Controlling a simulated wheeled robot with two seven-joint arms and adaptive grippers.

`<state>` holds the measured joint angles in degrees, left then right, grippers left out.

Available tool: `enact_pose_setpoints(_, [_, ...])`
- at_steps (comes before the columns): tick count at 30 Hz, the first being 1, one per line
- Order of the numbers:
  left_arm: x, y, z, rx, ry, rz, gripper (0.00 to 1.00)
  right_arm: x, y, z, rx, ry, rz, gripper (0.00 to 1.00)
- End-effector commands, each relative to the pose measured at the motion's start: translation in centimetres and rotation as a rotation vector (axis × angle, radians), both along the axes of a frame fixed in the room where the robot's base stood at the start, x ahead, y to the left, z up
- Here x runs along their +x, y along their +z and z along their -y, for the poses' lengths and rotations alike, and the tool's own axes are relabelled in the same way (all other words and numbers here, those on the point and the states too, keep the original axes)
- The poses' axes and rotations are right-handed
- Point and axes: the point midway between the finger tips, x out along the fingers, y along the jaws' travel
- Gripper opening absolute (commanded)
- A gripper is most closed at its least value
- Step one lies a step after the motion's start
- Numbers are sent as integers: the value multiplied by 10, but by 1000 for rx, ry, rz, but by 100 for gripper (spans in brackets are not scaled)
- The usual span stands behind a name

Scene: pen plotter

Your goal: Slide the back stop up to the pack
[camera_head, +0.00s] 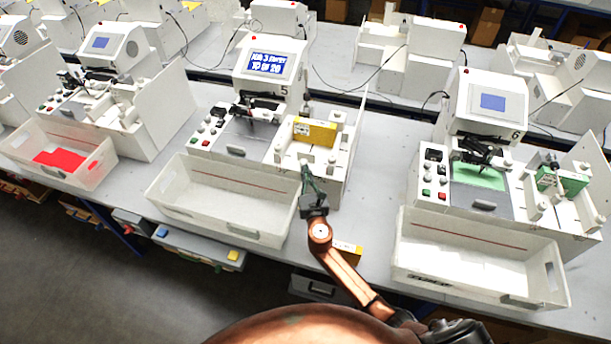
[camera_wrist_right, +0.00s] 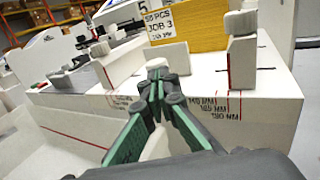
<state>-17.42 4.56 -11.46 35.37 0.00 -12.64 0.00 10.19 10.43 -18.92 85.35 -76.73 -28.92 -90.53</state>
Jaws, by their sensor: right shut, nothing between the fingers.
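A yellow pack (camera_head: 321,131) with a white label stands upright on the white feed bed of the middle machine, numbered 5. In the right wrist view the pack (camera_wrist_right: 188,26) stands behind a low white block (camera_wrist_right: 171,58). A taller white block with a rounded knob (camera_wrist_right: 241,52) stands near the pack's right end; I cannot tell for certain which part is the back stop. My right gripper (camera_head: 307,168) is shut and empty, in front of the bed. In the wrist view its green-sided fingertips (camera_wrist_right: 157,76) are close to the low block; contact is unclear. My left gripper is out of view.
Red lines and millimetre marks (camera_wrist_right: 205,107) run along the bed's front face. A white bin (camera_head: 222,205) stands left of my right arm, another bin (camera_head: 480,255) right of it. Machine 6 (camera_head: 490,105) holds a green pack (camera_head: 573,183). Grey bench (camera_head: 375,190) shows between the machines.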

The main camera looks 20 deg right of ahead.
Motion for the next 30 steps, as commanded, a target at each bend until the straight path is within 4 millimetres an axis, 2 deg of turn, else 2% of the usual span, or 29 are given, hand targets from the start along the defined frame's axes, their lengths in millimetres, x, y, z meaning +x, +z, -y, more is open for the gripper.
enact_pose_setpoints(3, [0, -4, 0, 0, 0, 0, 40, 24, 1, 17, -6, -2, 3, 0])
enact_pose_setpoints(6, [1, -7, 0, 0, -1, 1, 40, 39, 1, 27, -2, -2, 3, 0])
enact_pose_setpoints(10, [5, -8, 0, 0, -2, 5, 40, 49, 1, 34, -1, -2, 2, 0])
enact_pose_setpoints(23, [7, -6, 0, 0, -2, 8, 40, 47, 2, 33, 0, -1, 1, 0])
enact_pose_setpoints(30, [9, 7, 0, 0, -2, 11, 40, 24, 3, 21, 0, 10, 0, 0])
